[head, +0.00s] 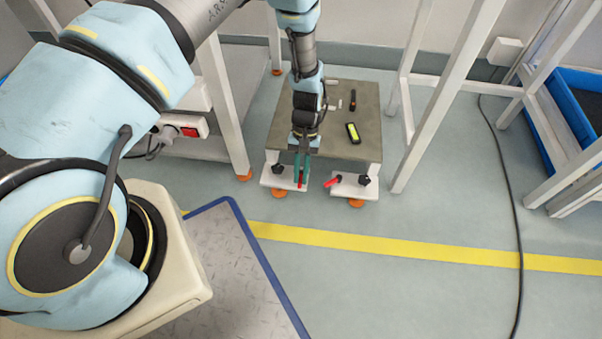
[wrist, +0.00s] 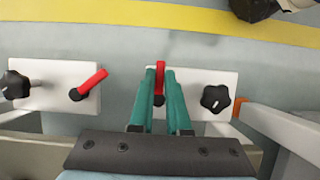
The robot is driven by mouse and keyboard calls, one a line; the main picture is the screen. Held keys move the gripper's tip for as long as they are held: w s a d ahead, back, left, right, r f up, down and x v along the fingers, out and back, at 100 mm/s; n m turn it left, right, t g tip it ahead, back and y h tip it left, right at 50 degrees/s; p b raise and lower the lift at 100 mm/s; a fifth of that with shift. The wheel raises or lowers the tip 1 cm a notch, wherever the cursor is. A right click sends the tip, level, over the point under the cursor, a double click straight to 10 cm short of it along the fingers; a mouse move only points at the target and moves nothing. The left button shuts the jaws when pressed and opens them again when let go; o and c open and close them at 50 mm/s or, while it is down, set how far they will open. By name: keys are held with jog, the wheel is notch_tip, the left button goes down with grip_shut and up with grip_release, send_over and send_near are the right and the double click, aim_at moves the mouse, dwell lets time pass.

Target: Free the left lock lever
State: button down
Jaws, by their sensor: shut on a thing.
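The wrist view shows the red handle (wrist: 160,66) between the two fingertips, pointing straight out toward the yellow floor line. Its dark pivot (wrist: 159,100) shows partly between the fingers. The other red lever (head: 333,181) is on the right white plate (head: 354,186), slanted; it also shows in the wrist view (wrist: 91,84).
Black star knobs (head: 278,169) (head: 364,180) stand on both plates beside the levers. The low cart top (head: 340,120) carries a yellow-black device (head: 353,132) and small parts. White frame legs (head: 440,95) stand at both sides.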

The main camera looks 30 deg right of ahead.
jog(key=c, duration=0.9)
grip_release()
jog(key=p+v, duration=0.3)
jog(key=v, duration=0.8)
jog(key=shift+s+p, duration=0.15)
jog(key=shift+p, duration=0.15)
